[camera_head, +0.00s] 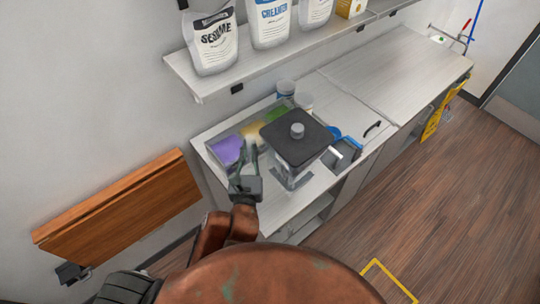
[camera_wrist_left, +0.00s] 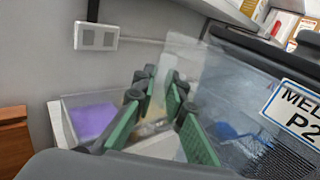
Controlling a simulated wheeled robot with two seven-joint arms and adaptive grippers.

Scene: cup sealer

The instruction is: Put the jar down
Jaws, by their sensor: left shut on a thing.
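The jar (camera_head: 295,171) is a clear, square-sided container with a black lid (camera_head: 285,142) and a pale knob. It is upright or nearly so over the front of the white counter; I cannot tell whether its base touches. My left gripper (camera_head: 251,155) is at the jar's left side and shut on it. In the left wrist view the gripper's green-padded fingers (camera_wrist_left: 160,92) are at the jar's clear edge. A partly cut-off label (camera_wrist_left: 296,112) shows on the jar there. My right gripper is out of view.
A clear tray (camera_head: 210,150) with purple, yellow and green contents lies behind and left of the jar. Tubs (camera_head: 286,88) stand behind it, and a blue container (camera_head: 346,152) is to its right. A shelf (camera_head: 215,85) with bags overhangs the back. The counter's right part (camera_head: 400,70) is clear.

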